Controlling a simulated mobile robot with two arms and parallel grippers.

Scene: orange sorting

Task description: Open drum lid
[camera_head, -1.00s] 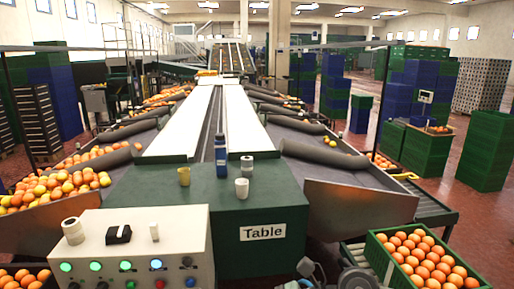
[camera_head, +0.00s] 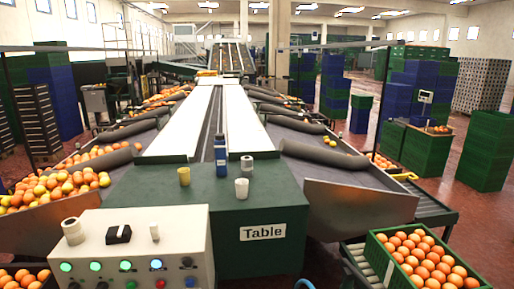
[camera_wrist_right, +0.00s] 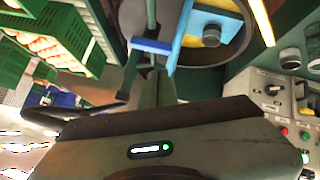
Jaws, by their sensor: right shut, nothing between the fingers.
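In the right wrist view, a round, dark, drum-like shape with a pale rim (camera_wrist_right: 245,48) is cut off by the top edge. A light-blue piece with a dark round knob (camera_wrist_right: 211,36) lies across it. I cannot tell whether this is the lid or whether it is open. My right gripper (camera_wrist_right: 151,47) is shut and empty, just left of the round shape; I cannot tell whether they touch. Its grey body fills the bottom of that view. No drum or lid is clear in the head view, and my left gripper is not in view.
A green table (camera_head: 240,215) carries a blue bottle (camera_head: 220,155), a yellow cup (camera_head: 184,176) and a white cup (camera_head: 242,188). A control box (camera_head: 140,245) stands at front left. A green crate of oranges (camera_head: 383,267) stands at front right. Red floor lies beyond.

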